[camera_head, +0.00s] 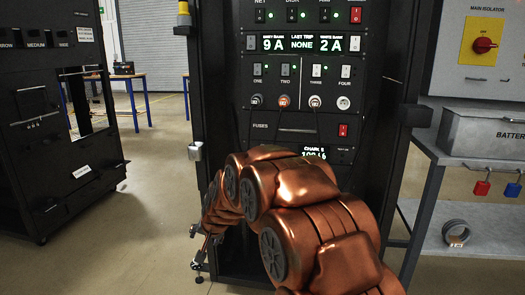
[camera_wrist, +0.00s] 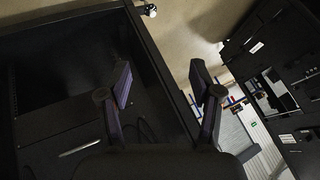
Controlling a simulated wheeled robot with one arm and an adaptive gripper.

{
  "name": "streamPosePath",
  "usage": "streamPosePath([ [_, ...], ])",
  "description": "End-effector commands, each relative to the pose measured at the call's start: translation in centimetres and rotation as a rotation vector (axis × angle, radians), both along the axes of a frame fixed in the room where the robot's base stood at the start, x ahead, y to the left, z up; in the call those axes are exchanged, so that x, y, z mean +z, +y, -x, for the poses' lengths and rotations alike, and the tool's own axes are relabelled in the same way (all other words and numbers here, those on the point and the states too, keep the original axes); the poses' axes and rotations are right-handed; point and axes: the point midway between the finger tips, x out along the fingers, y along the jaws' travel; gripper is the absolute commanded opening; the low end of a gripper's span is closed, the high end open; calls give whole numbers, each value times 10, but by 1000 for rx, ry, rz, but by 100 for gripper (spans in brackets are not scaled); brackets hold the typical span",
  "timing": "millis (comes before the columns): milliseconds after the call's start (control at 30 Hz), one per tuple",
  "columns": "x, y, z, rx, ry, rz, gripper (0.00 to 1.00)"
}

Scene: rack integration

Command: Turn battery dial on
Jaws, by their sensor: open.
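A red rotary dial (camera_head: 484,45) sits on a yellow plate (camera_head: 481,40) labelled MAIN ISOLATOR, on the grey panel at upper right. Below it stands a grey box (camera_head: 480,135) with a partly visible label starting BATTER. The dial does not show in the wrist view. My gripper (camera_head: 203,240) is low at the left edge of the black rack, far left of and below the dial. In the wrist view my gripper (camera_wrist: 160,78) has its two fingers spread, with nothing between them. My copper-coloured arm hides the lower front of the rack.
The black rack (camera_head: 260,160) with switches, displays and plugs stands in the middle. A second black cabinet (camera_head: 60,120) is at left. Floor between the cabinets is clear.

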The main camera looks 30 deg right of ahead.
Motion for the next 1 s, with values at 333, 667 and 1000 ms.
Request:
streamPosePath([
  [333,44,-94,-136,-332,-353,-45,64],
  [667,77,-208,-202,-643,-697,-46,64],
  [1000,94,-293,-209,-853,-957,-17,64],
])
